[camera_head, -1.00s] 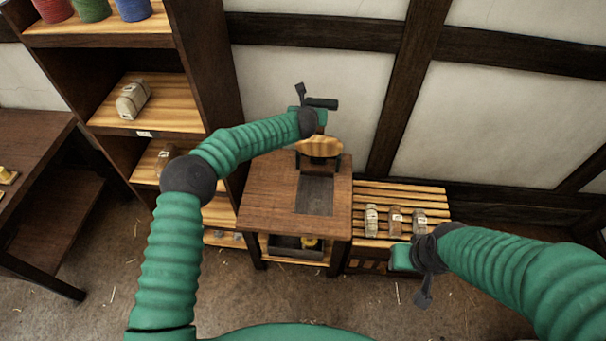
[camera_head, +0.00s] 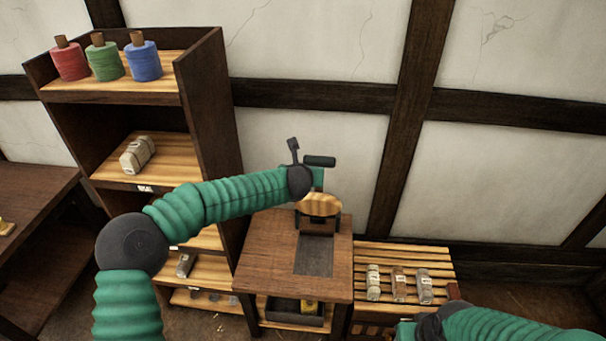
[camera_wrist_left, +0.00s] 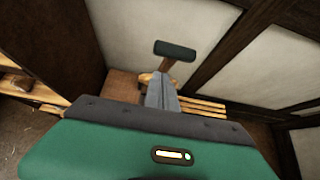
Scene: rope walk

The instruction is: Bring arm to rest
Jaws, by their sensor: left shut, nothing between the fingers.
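My left gripper (camera_head: 318,180) is at the end of my raised left arm, in front of the wall and above the small wooden stand (camera_head: 265,265). In the left wrist view its grey fingers (camera_wrist_left: 162,88) are together with nothing between them. A dark green bar (camera_head: 320,161) on a brown stem shows beyond the fingertips, above a round wooden piece (camera_head: 320,205) at the back of the stand. I cannot tell whether the gripper touches it. My right gripper (camera_head: 406,329) is mostly cut off at the bottom edge, and its fingers are hidden.
A shelf unit (camera_head: 208,120) at left holds red, green and blue spools (camera_head: 143,62) and a pale bundle (camera_head: 138,154). A slatted bench (camera_head: 400,254) at right carries three small rolls (camera_head: 398,284). A dark table (camera_head: 30,225) stands far left. The upper wall is clear.

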